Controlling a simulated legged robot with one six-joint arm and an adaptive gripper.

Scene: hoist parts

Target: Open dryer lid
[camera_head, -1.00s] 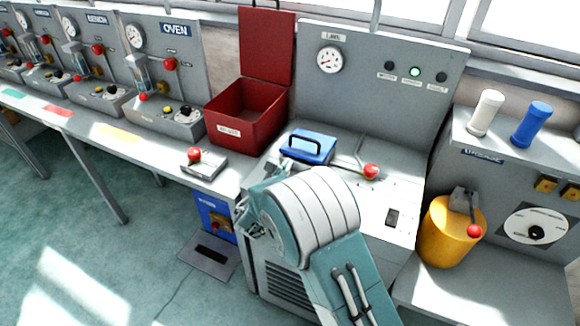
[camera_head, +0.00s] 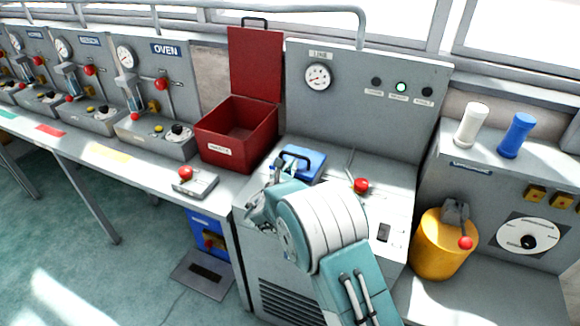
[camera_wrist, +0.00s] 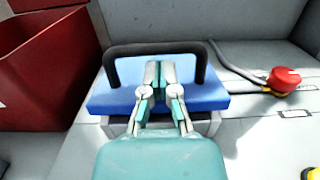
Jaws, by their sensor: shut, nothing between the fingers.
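The dryer lid is a blue slab (camera_head: 309,163) with a black bar handle (camera_head: 292,156), lying closed on top of a grey machine. In the wrist view the blue lid (camera_wrist: 102,97) spans the middle, and its black handle (camera_wrist: 118,53) arches over it. My gripper (camera_wrist: 161,72) is shut and empty. In the head view my arm covers the lid's lower left part, and the fingers are hard to make out.
An open red box (camera_head: 236,132) stands left of the lid and also shows in the wrist view (camera_wrist: 45,70). A red-knobbed lever (camera_head: 361,186) is close on the right. A grey gauge panel (camera_head: 350,110) rises behind. A yellow canister (camera_head: 438,250) stands farther right.

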